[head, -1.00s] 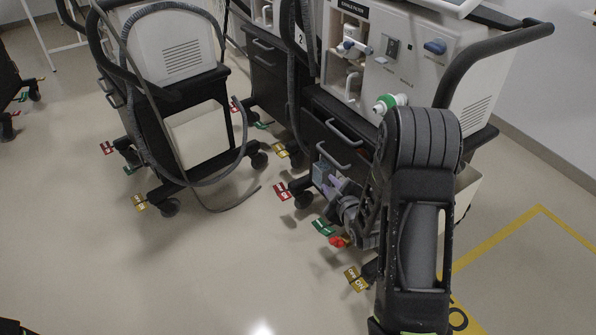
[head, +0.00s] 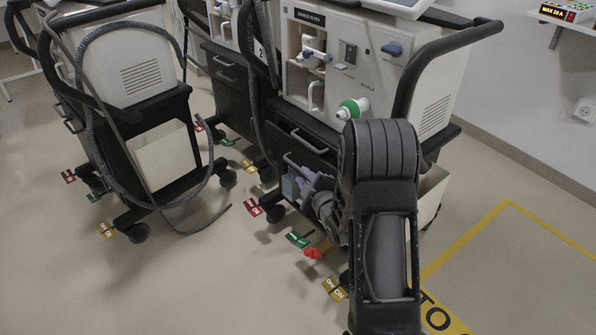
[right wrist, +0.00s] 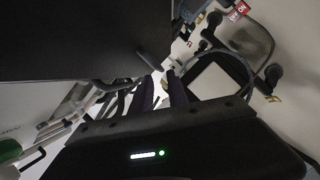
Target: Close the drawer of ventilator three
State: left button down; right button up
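The nearest ventilator (head: 440,75) stands right of centre in the head view; I see no number on it, and a "2" label shows at its left. Its dark cart has an upper drawer handle (head: 312,141) and a lower drawer handle (head: 303,166). My right gripper (head: 296,186) is low at the cart's front, just below the lower handle; contact cannot be told. My forearm hides much of the front. In the right wrist view the two fingers (right wrist: 162,92) stand apart with a narrow gap, nothing clearly between them. A dark flat surface (right wrist: 70,38) fills the upper left. My left gripper is out of view.
Another ventilator cart (head: 150,70) with a looped hose stands at the left. Castors with red, green and yellow tags (head: 335,288) stick out low. A yellow floor marking (head: 465,240) lies at the right, near the wall. The front-left floor is clear.

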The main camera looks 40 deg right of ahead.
aim_at(298, 169)
jog(key=b+x, duration=0.1)
jog(key=x, duration=0.4)
jog(key=shift+w+d+f, duration=0.1)
jog(key=shift+w, duration=0.2)
jog(key=shift+c, duration=0.6)
grip_shut()
dwell(0.5)
